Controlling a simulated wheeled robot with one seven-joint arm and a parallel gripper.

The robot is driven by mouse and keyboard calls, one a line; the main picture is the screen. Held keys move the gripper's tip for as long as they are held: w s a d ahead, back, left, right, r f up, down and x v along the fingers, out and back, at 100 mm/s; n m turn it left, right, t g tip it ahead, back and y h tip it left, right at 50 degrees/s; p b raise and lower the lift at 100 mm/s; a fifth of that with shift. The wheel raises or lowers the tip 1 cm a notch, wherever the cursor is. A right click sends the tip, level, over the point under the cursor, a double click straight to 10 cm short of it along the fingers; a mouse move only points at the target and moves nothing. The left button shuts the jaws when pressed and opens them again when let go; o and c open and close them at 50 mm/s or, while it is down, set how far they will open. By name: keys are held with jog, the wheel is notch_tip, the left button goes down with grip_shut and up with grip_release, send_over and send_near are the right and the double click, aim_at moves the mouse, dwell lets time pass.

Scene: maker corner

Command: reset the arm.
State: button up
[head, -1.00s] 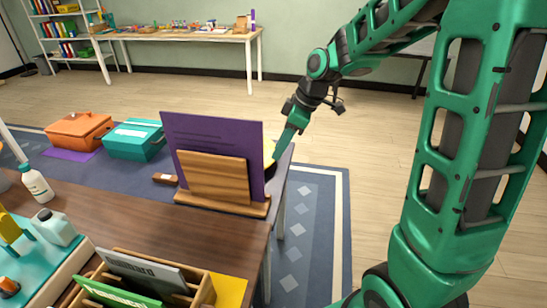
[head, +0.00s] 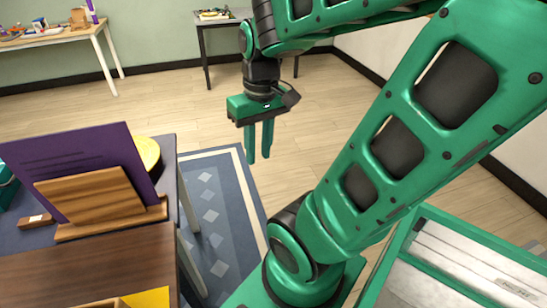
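My gripper (head: 259,158) hangs from my green arm near the middle of the head view, fingers pointing down. Its two fingers are apart with a narrow gap, and nothing shows between them. It is over the floor and blue rug, to the right of the table, clear of everything on it. My arm's large green links fill the right side of the view.
A dark wooden table (head: 95,262) at the left bears a purple board (head: 85,160) on a wooden stand (head: 95,205), with a yellow round thing (head: 146,152) behind it. A green-rimmed bin (head: 470,236) is at lower right. A small dark table (head: 222,22) stands against the back wall.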

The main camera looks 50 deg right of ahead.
jog(key=s+m, duration=0.2)
jog(key=s, duration=0.1)
jog(key=s+m, duration=0.1)
jog(key=s, duration=0.1)
jog(key=shift+s+d+f+g, duration=0.15)
jog(key=shift+d+f+g, duration=0.1)
jog(key=shift+d+g, duration=0.15)
dwell(0.8)
